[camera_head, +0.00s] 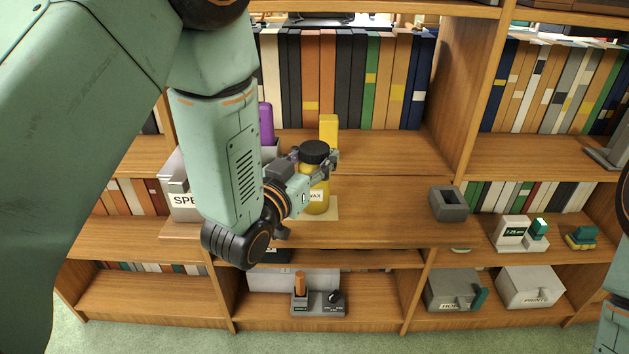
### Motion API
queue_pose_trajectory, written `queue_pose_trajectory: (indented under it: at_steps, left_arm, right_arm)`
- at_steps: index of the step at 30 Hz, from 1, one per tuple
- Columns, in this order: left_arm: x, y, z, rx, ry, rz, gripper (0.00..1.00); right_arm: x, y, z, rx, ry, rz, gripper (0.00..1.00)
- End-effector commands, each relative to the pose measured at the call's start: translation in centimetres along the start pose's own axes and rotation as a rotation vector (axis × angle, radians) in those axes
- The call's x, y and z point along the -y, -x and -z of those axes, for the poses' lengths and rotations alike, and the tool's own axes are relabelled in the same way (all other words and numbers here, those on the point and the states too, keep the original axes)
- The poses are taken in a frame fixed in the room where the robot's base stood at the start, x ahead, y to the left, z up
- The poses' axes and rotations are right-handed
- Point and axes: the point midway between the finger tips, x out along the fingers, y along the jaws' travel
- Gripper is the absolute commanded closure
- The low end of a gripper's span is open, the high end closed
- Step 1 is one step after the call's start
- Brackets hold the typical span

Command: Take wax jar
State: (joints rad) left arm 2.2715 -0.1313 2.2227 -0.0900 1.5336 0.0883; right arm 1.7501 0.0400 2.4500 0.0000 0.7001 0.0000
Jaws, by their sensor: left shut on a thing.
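The wax jar (318,203) is a yellow jar with a black lid and a white label reading "WAX". It stands upright at the middle of the view, over a pale square mat (331,214) on the wooden pull-out shelf. My left gripper (318,172) reaches in from the left and is shut on the jar around its upper part. Part of the jar's left side is hidden by the gripper. I cannot tell whether the jar's base touches the mat. My right arm shows only at the right edge, and its gripper is out of the picture.
A yellow block (328,130) and a purple object (266,122) stand behind the jar. A grey hollow block (448,204) sits on the shelf's right end. A labelled white box (180,200) is at the left. Books fill the back. The shelf between jar and grey block is clear.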

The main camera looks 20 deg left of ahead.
Motion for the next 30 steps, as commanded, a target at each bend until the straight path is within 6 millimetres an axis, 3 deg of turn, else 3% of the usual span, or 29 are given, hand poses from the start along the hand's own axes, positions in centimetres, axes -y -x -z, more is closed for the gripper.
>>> queue_pose_trajectory:
  at_steps: [11,24,30]
  left_arm:
    - [0.0,0.0,0.0,-0.001,0.0,0.0,1.0]
    - [0.0,0.0,0.2,-0.003,-0.001,0.0,1.0]
    - [0.0,-0.1,2.9,-0.006,-0.001,0.0,1.0]
  right_arm:
    - [0.0,0.0,0.0,0.0,0.0,0.0,0.46]
    - [0.0,0.1,0.0,0.0,0.0,0.0,0.46]
    - [0.0,1.2,0.0,0.0,0.0,0.0,0.46]
